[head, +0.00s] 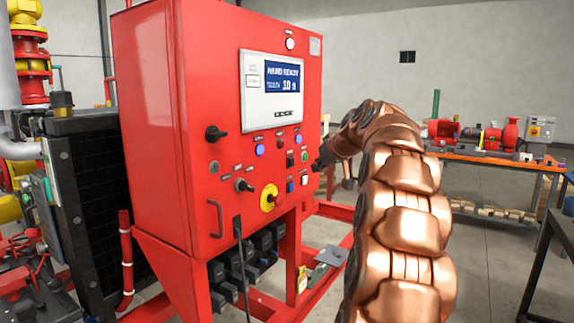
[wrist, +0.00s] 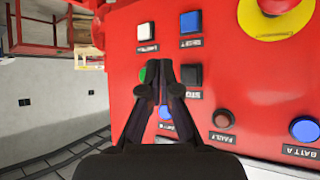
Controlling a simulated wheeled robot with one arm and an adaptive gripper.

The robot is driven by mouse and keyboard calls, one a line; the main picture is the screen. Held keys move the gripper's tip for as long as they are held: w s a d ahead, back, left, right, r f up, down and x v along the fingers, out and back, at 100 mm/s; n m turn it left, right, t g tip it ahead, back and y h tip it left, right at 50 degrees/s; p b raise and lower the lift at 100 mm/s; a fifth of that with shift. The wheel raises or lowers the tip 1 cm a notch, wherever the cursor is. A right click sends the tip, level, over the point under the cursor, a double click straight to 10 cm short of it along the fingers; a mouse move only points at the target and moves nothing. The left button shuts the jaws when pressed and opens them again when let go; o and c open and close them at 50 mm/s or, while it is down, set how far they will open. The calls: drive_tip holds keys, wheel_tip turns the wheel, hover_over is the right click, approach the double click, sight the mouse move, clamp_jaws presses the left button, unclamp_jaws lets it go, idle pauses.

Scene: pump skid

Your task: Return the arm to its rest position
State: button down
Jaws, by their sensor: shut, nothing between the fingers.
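My arm (head: 402,190) is copper-coloured and segmented. It rises from the bottom of the head view, bends at the top and reaches left toward the red control cabinet. My gripper (head: 322,164) is dark and sits close to the right part of the cabinet's front panel. In the wrist view my gripper (wrist: 165,88) is shut and empty, its fingertips over the panel between a green button (wrist: 143,74) and a black button (wrist: 191,75). I cannot tell whether the fingertips touch the panel.
A workbench with red pumps (head: 493,135) stands at the right. Floor between is open.

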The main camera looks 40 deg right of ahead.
drive_tip(key=a+f+n+g+y+p, duration=0.1)
drive_tip(key=a+f+g+y+p, duration=0.3)
drive_tip(key=a, duration=1.4)
drive_tip(key=s+a+f+g, duration=0.1)
drive_tip(key=s+a+f, duration=0.3)
drive_tip(key=a, duration=0.3)
drive_tip(key=s+a+f, duration=0.3)
drive_tip(key=a, duration=0.5)
drive_tip(key=s+a+f+g, duration=0.2)
drive_tip(key=s+a+f, duration=0.1)
drive_tip(key=s, duration=0.7)
drive_tip(key=s+a+f+n+g+h+p, duration=0.1)
drive_tip(key=s+a+f, duration=0.3)
drive_tip(key=s, duration=0.5)
drive_tip(key=s+a+f+g+p, duration=0.1)
drive_tip(key=s+a+f+g, duration=0.3)
drive_tip(key=s, duration=0.6)
drive_tip(key=shift+s+a+f+n, duration=0.15)
drive_tip(key=shift+s+f+n, duration=0.2)
drive_tip(key=shift+f, duration=0.3)
